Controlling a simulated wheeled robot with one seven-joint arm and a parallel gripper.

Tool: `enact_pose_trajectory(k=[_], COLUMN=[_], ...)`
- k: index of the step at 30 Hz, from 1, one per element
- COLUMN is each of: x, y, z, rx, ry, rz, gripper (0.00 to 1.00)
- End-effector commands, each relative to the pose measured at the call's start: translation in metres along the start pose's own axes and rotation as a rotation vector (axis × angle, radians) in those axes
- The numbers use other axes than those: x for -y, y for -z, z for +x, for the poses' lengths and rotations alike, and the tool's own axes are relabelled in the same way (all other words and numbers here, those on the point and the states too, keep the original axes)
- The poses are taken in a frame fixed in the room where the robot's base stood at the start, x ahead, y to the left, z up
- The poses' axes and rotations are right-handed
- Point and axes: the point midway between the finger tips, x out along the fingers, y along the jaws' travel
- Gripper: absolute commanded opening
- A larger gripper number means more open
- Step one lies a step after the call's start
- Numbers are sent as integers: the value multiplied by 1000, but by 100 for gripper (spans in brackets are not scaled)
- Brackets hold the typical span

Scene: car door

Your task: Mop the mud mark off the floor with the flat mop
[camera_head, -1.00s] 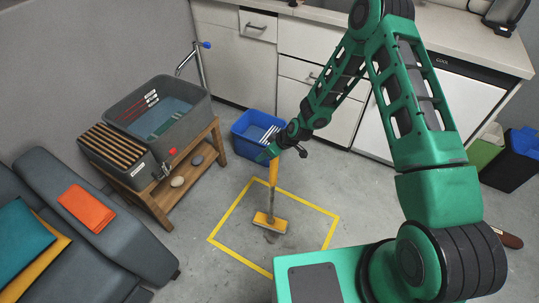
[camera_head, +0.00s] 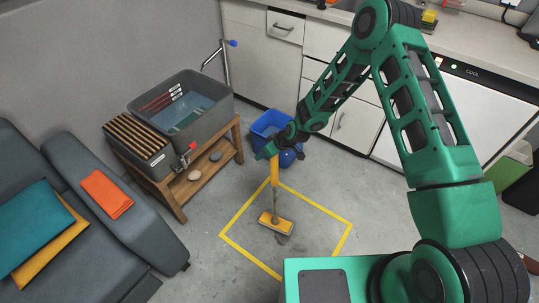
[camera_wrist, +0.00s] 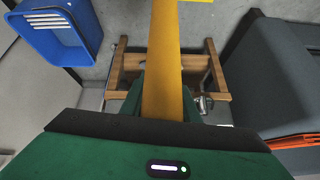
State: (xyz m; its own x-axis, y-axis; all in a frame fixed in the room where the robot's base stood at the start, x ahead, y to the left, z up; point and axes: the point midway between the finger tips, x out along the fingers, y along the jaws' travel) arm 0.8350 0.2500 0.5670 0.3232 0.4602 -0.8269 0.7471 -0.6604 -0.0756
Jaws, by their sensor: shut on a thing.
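The flat mop has a yellow-orange handle and a flat yellow head (camera_head: 275,222) that rests on the floor inside the yellow taped square (camera_head: 339,239). A dark mud mark (camera_head: 283,239) shows on the grey floor just beside the head, on its near side. Part of the mark may be hidden under the head. My gripper (camera_head: 273,154) is shut on the upper part of the mop handle, which stands close to upright. In the wrist view the handle (camera_wrist: 163,60) runs up the middle from my gripper; the mop head is not in that view.
A blue bin (camera_head: 268,125) stands behind my gripper, near the white cabinets (camera_head: 265,45). A wooden bench (camera_head: 165,190) carrying a grey basin (camera_head: 190,100) is on the left. A grey seat (camera_head: 110,205) fills the near left. Floor inside the square is otherwise clear.

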Motion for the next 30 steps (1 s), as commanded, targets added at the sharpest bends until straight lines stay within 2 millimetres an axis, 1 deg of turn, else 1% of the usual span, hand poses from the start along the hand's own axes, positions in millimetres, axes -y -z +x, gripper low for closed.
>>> enact_pose_trajectory(k=[1,5,8,30], x=[4,7,7,0], y=[-2,0,-2,-55], z=[4,7,6,-34], rx=[7,9,12,12], ry=[4,4,4,2], rz=[1,4,5,6], gripper=[0,0,0,0])
